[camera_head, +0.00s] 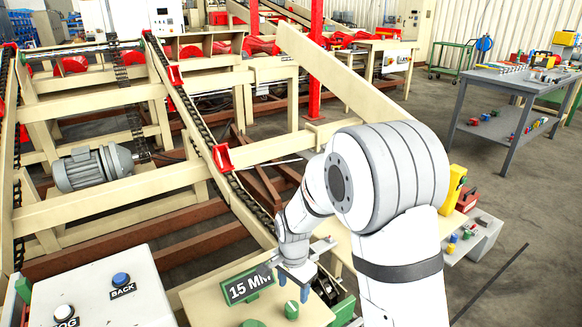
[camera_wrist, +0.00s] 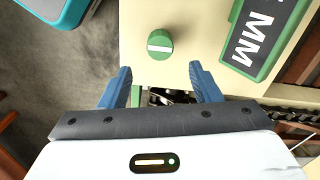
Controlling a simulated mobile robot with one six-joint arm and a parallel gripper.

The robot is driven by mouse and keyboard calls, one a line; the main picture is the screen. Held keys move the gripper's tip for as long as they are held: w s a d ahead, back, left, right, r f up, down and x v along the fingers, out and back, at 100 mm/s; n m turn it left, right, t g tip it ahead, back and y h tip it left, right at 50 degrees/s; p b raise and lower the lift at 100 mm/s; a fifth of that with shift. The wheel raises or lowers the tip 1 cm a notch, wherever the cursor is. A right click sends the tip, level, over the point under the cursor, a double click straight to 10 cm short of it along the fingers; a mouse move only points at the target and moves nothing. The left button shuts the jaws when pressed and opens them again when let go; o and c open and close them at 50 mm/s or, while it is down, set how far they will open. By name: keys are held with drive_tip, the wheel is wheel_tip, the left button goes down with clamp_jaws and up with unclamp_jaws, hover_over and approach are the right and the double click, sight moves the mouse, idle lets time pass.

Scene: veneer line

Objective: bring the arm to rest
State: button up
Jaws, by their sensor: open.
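My gripper (camera_wrist: 160,88) is open in the wrist view. Its two blue fingers stand apart with nothing between them. Below and beyond it is a cream panel top (camera_wrist: 145,15) with a green round knob (camera_wrist: 160,44) that has a white bar on top. In the head view my arm reaches forward and down, and my gripper (camera_head: 293,284) hangs over the cream panel beside a green sign (camera_head: 247,285) reading "15 MM". The fingertips are small in the head view, and I cannot tell whether they touch anything.
A control box (camera_head: 105,290) with a "BACK" button stands at the lower left. The cream conveyor frame with a chain and a grey motor (camera_head: 93,168) fills the left. A grey table (camera_head: 515,100) with small parts is at the right. Open floor lies at the right.

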drive_tip(key=s+d+r+n+t+p, duration=0.1)
drive_tip(key=s+d+r+n+p, duration=0.2)
drive_tip(key=s+r, duration=0.3)
drive_tip(key=s+d+r+n+p, duration=0.2)
drive_tip(key=s+d+r, duration=0.4)
drive_tip(key=r, duration=0.6)
drive_tip(key=s+d+r+n+t+p, duration=0.1)
drive_tip(key=s+d+r+n+p, duration=0.2)
drive_tip(key=s+r, duration=0.4)
wheel_tip(320, 180, up, 2)
drive_tip(key=shift+d+r+n+t+p, duration=0.1)
drive_tip(key=shift+d+n+t+p, duration=0.2)
drive_tip(key=shift+d+p, duration=0.75)
drive_tip(key=shift+d, duration=0.2)
